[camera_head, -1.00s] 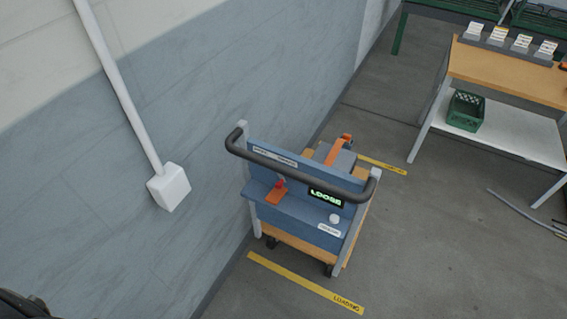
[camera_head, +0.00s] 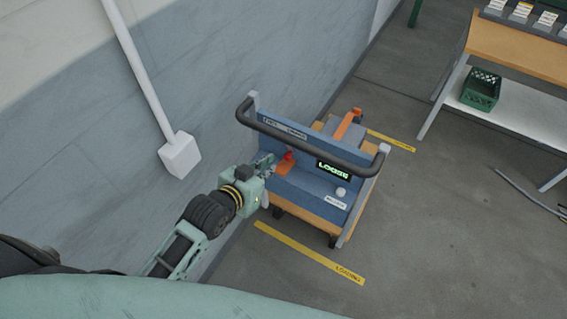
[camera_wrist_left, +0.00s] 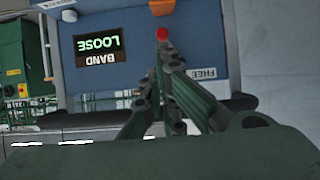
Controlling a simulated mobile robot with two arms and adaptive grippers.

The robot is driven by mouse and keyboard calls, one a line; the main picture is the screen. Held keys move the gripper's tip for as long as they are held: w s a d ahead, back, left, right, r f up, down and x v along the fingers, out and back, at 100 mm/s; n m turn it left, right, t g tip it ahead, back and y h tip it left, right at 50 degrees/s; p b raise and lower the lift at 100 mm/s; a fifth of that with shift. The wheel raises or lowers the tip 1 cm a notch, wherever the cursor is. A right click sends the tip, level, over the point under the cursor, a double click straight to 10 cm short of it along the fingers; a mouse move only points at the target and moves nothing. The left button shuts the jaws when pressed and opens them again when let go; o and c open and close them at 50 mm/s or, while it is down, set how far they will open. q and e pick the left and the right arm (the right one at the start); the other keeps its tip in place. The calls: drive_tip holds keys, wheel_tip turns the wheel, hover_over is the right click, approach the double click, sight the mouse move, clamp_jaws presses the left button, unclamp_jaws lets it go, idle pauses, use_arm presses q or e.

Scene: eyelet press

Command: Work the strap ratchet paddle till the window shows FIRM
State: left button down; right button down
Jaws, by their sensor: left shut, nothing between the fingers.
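The blue cart panel (camera_head: 300,190) carries an orange paddle (camera_head: 286,167) with a red tip (camera_head: 289,155). The window (camera_head: 334,170) beside it reads LOOSE in green. My left gripper (camera_head: 268,161) is at the panel's left end, close to the paddle. In the left wrist view the gripper (camera_wrist_left: 165,52) is shut and empty, its tips just short of the red tip (camera_wrist_left: 162,34); I cannot tell whether they touch. The orange paddle (camera_wrist_left: 162,7) is cut off by the picture's edge there. The window (camera_wrist_left: 98,45) appears upside down, reading BAND LOOSE. My right gripper is not in view.
A black handlebar (camera_head: 300,138) arches over the panel. A white knob (camera_head: 341,191) sits right of the paddle. A wall with a white box (camera_head: 180,154) is on the left. A workbench (camera_head: 525,55) with a green crate (camera_head: 481,90) stands at right. Floor between is mostly clear.

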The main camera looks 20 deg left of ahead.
use_arm(q)
drive_tip(key=shift+r, duration=0.4)
drive_tip(key=shift+w+d, duration=0.1)
drive_tip(key=p, duration=0.1)
hover_over(284, 173)
drive_tip(key=f, duration=0.4)
drive_tip(key=shift+w+f, duration=0.1)
drive_tip(key=shift+w, duration=0.1)
wheel_tip(284, 173, down, 3)
drive_tip(key=shift+s+f, duration=0.3)
drive_tip(key=shift+f, duration=0.3)
